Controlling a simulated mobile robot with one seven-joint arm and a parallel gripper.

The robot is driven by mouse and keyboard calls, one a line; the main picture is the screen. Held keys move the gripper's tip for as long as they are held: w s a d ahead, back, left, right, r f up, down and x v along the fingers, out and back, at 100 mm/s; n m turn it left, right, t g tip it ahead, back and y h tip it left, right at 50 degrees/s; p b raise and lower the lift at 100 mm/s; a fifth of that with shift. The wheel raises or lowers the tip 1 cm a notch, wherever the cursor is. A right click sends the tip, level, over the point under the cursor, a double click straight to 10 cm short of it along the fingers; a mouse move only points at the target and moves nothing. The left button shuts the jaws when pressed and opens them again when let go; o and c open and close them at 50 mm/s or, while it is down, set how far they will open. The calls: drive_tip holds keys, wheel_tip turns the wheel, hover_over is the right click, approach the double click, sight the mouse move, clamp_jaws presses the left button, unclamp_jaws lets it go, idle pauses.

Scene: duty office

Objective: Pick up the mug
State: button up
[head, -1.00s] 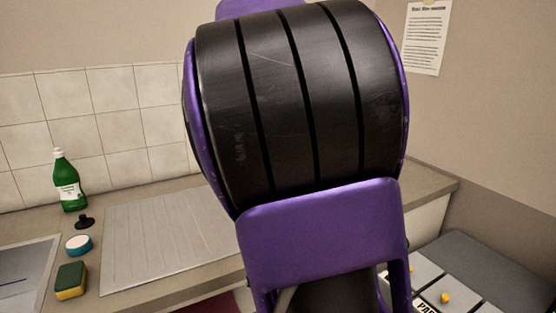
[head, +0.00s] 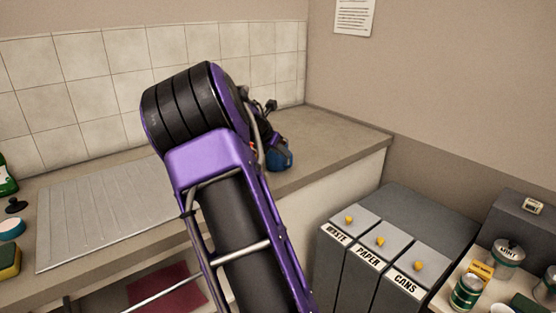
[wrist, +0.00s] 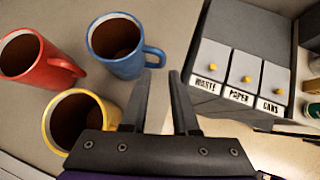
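Three mugs stand on the counter in the wrist view: a red mug (wrist: 36,64) at far left, a blue mug (wrist: 117,48) at upper middle and a yellow mug (wrist: 78,122) at lower left. All three have dark insides. My gripper (wrist: 160,76) is open, with nothing between its fingers. The blue mug's handle appears just beyond the left fingertip; I cannot tell if they touch. The yellow mug is left of the fingers, partly hidden by the gripper body. In the head view the blue mug (head: 281,157) shows beside my arm, which hides most of the mug area.
The counter (head: 335,142) is clear to the right of the mugs. Grey bins (head: 372,262) labelled waste, paper and cans stand beyond its edge. A ribbed drainboard (head: 105,215), a sponge (head: 8,260) and a green bottle (head: 6,178) are on the left. Cans (head: 467,292) stand at lower right.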

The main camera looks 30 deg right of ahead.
sight(291, 160)
drive_tip(key=b+x, duration=0.1)
drive_tip(key=x, duration=0.7)
drive_tip(key=shift+s, duration=0.15)
clamp_jaws()
drive_tip(key=shift+r, duration=0.1)
idle(1.1)
